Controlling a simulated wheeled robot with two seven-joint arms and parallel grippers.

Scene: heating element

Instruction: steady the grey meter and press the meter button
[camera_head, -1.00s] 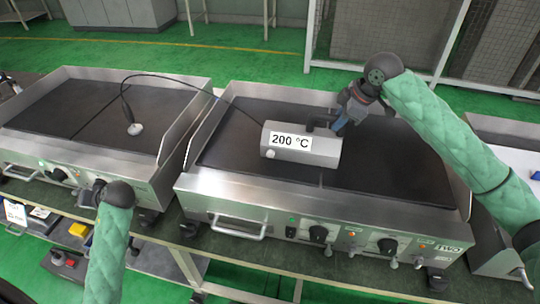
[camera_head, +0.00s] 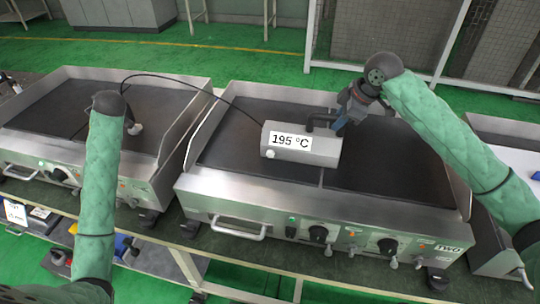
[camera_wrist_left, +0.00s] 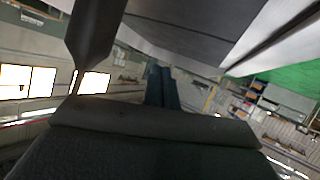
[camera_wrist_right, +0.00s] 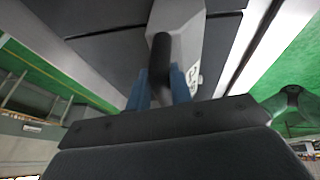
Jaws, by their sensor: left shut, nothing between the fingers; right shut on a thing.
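The grey meter (camera_head: 320,158) sits on the right griddle, its display (camera_head: 290,141) reading 195 °C. A small round pale knob, seemingly the meter button (camera_head: 270,154), is at its lower left front. My right gripper (camera_head: 339,124) is shut on the meter's black handle (camera_wrist_right: 161,52); its blue fingers flank the handle in the right wrist view. My left gripper (camera_wrist_left: 161,76) is shut and empty. In the head view its wrist (camera_head: 109,103) is over the left griddle, left of the meter and apart from it; its fingers are hidden there.
Raised steel side walls stand between the two griddles. The right griddle's plate (camera_head: 225,140) is bare left of the meter.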

